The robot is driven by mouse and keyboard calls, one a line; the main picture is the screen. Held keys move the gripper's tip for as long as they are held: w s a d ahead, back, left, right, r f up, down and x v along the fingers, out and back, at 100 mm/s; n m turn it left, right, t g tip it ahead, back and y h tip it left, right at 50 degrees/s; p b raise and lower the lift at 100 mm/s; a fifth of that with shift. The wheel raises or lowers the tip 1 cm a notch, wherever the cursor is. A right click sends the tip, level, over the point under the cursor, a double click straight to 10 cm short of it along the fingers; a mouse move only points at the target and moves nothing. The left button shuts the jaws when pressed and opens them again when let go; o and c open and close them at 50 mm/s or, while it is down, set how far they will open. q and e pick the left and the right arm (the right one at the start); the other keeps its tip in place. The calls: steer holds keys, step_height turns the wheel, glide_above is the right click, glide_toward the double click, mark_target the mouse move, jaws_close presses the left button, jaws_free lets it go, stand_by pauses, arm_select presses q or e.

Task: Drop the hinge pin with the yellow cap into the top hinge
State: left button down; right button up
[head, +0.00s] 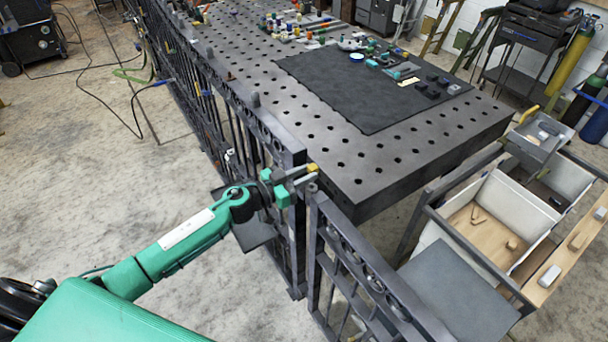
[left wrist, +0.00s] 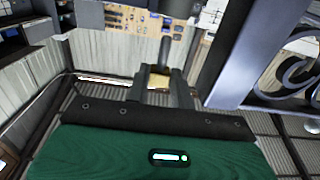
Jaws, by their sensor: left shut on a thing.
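My left gripper (head: 308,174) reaches in from the left and is shut on the hinge pin by its yellow cap (head: 312,167). It is at the top of the gap between the fence post (head: 291,160) and the gate leaf (head: 318,225). In the left wrist view, the gripper (left wrist: 165,88) holds the yellow cap (left wrist: 160,88), and the dark pin shaft (left wrist: 165,52) points away from the fingers. The top hinge is hidden or too small to tell, so I cannot tell whether the pin is in it. My right gripper is not in view.
A perforated steel table (head: 390,160) stands close behind the fence, with a dark mat (head: 355,95) and small parts on it. A cart with bins (head: 490,215) is at the right, beyond the gate. Open concrete floor lies at the left, with cables on it.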

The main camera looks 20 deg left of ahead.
arm_select(q)
steer(key=shift+f+b, duration=0.45)
steer(key=shift+b, duration=0.05)
stand_by(0.7)
steer(key=shift+f, duration=0.4)
steer(key=shift+f, duration=0.3)
steer(key=shift+f+b, duration=0.6)
steer(key=shift+f, duration=0.1)
stand_by(0.5)
steer(key=shift+f+b, duration=0.4)
steer(key=shift+f, duration=0.25)
steer(key=c, duration=1.1)
jaws_free()
